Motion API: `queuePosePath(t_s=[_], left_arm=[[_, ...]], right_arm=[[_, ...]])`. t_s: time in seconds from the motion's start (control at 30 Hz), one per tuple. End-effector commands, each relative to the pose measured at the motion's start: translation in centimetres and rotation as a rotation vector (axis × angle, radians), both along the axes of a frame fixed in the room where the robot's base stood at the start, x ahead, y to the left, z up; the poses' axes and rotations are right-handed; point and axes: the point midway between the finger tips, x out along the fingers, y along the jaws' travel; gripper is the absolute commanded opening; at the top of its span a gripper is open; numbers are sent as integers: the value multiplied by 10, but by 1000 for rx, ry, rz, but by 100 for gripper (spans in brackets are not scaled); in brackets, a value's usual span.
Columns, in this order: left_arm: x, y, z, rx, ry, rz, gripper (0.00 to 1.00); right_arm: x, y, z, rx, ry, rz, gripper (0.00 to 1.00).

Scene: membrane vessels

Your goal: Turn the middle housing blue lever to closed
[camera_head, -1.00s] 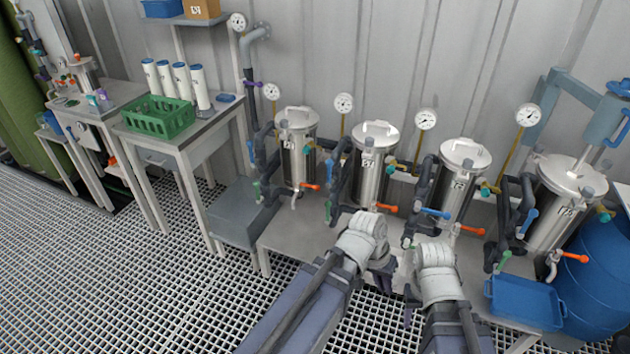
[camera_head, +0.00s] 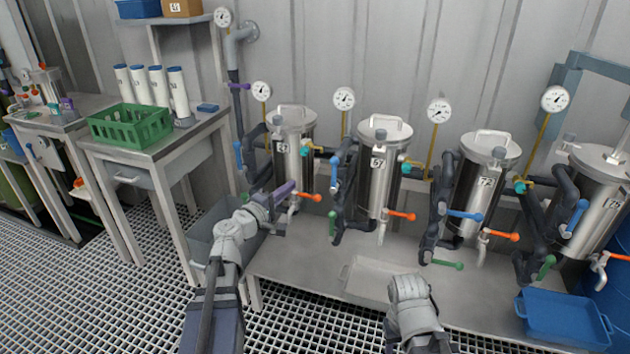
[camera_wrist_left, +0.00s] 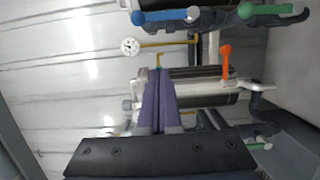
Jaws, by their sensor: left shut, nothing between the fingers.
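Steel housings stand in a row; the two inner ones are marked 67 (camera_head: 379,185) and 72 (camera_head: 482,190), and I cannot tell which is the middle housing. A blue lever (camera_head: 335,174) hangs steeply at 67's left pipes; a blue lever (camera_head: 464,215) left of 72 lies nearly level. My left gripper (camera_head: 286,189) is in front of the leftmost housing (camera_head: 294,155), its purple fingers together and empty; they also show in the left wrist view (camera_wrist_left: 158,108), with a blue lever (camera_wrist_left: 165,16) above. My right gripper's wrist is at the bottom; its fingers are hidden.
Orange levers (camera_head: 402,215) and green levers (camera_head: 447,264) stick out low from the housings. A grey tray (camera_head: 350,283) lies on the bench front; a blue tray (camera_head: 565,318) is at right. A table with a green crate (camera_head: 130,125) stands left.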

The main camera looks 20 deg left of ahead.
Motion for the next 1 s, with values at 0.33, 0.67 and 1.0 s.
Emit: queuePosePath(t_s=[0.33, 0.67, 1.0], left_arm=[[52, -15, 0, 2, 0, -6, 0], [95, -42, 0, 2, 1, -7, 0], [94, -68, 0, 2, 1, -5, 0]], right_arm=[[0, 0, 1, 0, 0, 0, 50], [0, 0, 0, 0, 0, 0, 50], [0, 0, 0, 0, 0, 0, 50]])
